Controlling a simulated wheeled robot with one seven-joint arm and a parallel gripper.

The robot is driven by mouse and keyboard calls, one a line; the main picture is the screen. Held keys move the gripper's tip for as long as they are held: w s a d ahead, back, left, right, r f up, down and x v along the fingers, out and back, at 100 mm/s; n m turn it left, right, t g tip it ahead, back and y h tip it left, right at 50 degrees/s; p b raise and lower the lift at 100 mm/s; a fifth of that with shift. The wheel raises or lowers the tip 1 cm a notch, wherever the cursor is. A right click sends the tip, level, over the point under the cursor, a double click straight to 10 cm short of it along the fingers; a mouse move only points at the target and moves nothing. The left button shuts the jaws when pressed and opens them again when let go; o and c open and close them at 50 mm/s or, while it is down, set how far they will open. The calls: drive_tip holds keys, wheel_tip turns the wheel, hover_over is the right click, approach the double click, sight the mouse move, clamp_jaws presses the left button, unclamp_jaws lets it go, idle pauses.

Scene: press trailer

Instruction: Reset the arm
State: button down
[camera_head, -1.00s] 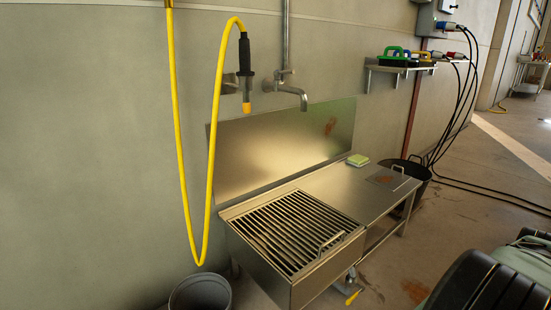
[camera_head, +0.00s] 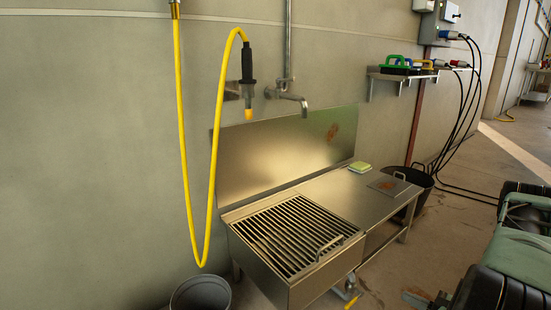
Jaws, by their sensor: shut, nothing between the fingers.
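My arm, black and pale green, fills the lower right corner. What looks like the tip of my gripper (camera_head: 428,299) shows as a small dark grey piece at the bottom edge, left of the arm. It is shut and empty, above the floor and right of the steel sink bench (camera_head: 345,204). It touches nothing that I can see. The rest of the gripper is cut off by the picture edge or hidden by the arm.
A yellow hose (camera_head: 184,140) hangs on the wall left of the tap (camera_head: 288,95). A grey bucket (camera_head: 201,294) stands at the lower left, a dark bin (camera_head: 418,182) behind the bench. A shelf (camera_head: 398,76) and black cables (camera_head: 466,120) are at right.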

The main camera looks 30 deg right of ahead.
drive_tip(key=w+d+r+g+h, duration=0.1)
drive_tip(key=w+r+g, duration=0.25)
drive_tip(key=w, duration=0.45)
drive_tip(key=w+d+r+g+h, duration=0.1)
drive_tip(key=w+r+g+h, duration=0.1)
drive_tip(key=w+r, duration=0.45)
drive_tip(key=w+a+r+m+g+h, duration=0.15)
drive_tip(key=w+a+r+g, duration=0.25)
drive_tip(key=w+a+r, duration=0.45)
drive_tip(key=s+a+r+n+g+y+p, duration=0.15)
drive_tip(key=s+a+r, duration=0.35)
drive_tip(key=s+a, duration=0.65)
drive_tip(key=s+a+r+n+g, duration=0.25)
drive_tip(key=s+a+r, duration=0.35)
drive_tip(key=a, duration=1)
drive_tip(key=s+a+r+n+g+p, duration=0.1)
drive_tip(key=s+a+r+g, duration=0.25)
drive_tip(key=s+a, duration=0.85)
wheel_tip(320, 180, up, 39)
drive_tip(key=w+a+p, duration=0.2)
drive_tip(key=p, duration=3.5)
drive_tip(key=shift+a+f+t+p, duration=0.2)
drive_tip(key=shift+t+p, duration=0.15)
drive_tip(key=shift+t, duration=0.05)
